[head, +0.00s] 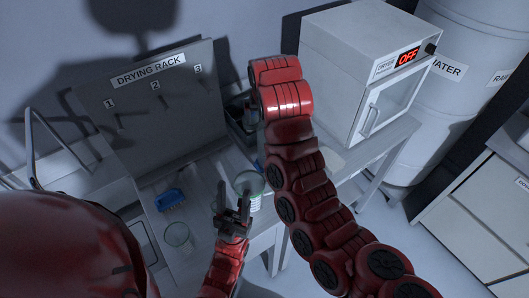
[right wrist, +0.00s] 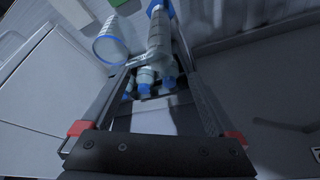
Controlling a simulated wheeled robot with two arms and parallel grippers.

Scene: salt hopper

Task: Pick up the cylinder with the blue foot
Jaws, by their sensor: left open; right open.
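In the right wrist view, a clear tall cylinder (right wrist: 160,38) with a blue end at the top edge lies beyond my right gripper (right wrist: 158,72). Its full shape is cut off by the frame. My right gripper is open, with small bottles with blue caps (right wrist: 146,76) in line with the gap between its fingers. I cannot tell whether any finger touches them. In the head view my right gripper is hidden behind my red right arm. My left gripper (head: 232,212) is open and empty, in front of a glass beaker (head: 249,183).
The drying rack (head: 155,95) has numbered pegs and looks empty. A white oven (head: 365,65) reading OFF stands at right. Another clear vessel with a blue rim (right wrist: 110,48) shows in the wrist view.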

